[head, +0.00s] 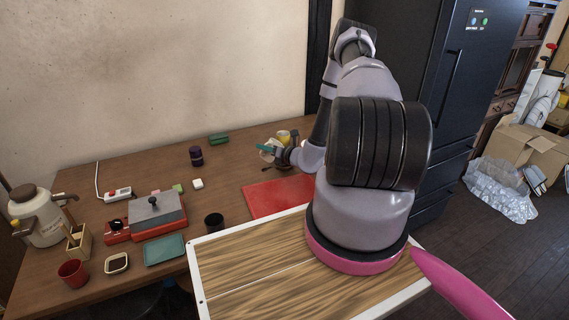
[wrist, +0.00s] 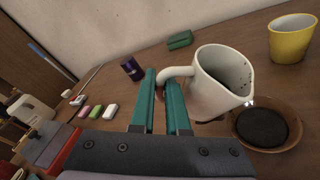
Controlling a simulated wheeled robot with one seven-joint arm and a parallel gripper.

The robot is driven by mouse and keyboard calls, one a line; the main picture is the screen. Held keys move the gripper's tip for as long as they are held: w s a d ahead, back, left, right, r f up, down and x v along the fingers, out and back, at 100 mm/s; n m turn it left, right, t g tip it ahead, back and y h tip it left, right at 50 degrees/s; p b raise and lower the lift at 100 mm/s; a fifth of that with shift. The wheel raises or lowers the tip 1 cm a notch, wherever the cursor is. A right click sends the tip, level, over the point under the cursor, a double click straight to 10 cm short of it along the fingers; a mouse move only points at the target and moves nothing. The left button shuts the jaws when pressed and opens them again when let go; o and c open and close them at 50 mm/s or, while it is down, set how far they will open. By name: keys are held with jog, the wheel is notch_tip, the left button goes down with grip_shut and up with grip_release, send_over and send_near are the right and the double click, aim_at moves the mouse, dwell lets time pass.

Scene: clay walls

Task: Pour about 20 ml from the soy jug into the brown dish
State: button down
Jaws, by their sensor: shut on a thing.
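My gripper (wrist: 162,82) has teal fingers shut on the handle of the soy jug (wrist: 215,90), a white jug. The jug is tilted to the right, its spout at the rim of the brown dish (wrist: 288,142); I cannot tell whether they touch. Dark specks show inside the jug. The middle of the dish is dark; whether that is liquid is hard to tell. No clear stream shows at the spout. In the head view my gripper (head: 268,149) is at the back of the table, and the jug is small and partly hidden there.
A yellow cup (wrist: 292,40) stands behind the dish. A green block (wrist: 180,40) and a dark purple jar (wrist: 132,68) are farther left. A red mat (head: 275,199) lies in front. A white dispenser (head: 38,215), red cup (head: 72,273) and teal tray (head: 165,250) fill the left.

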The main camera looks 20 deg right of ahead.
jog(key=shift+a+f+n, duration=0.15)
jog(key=shift+a+n, duration=0.25)
jog(key=shift+a, duration=0.2)
jog(key=a+f, duration=0.1)
jog(key=f+n+h, duration=0.1)
jog(key=f, duration=0.1)
jog(key=a+f+n+g+h, duration=0.1)
jog(key=shift+a+f, duration=0.35)
jog(key=shift+f, duration=0.05)
jog(key=shift+a+f+n+g+h, duration=0.4)
jog(key=shift+a+f+n+h, duration=0.1)
jog(key=shift+f+n+h, duration=0.45)
jog(key=shift+r, duration=0.1)
dwell(0.4)
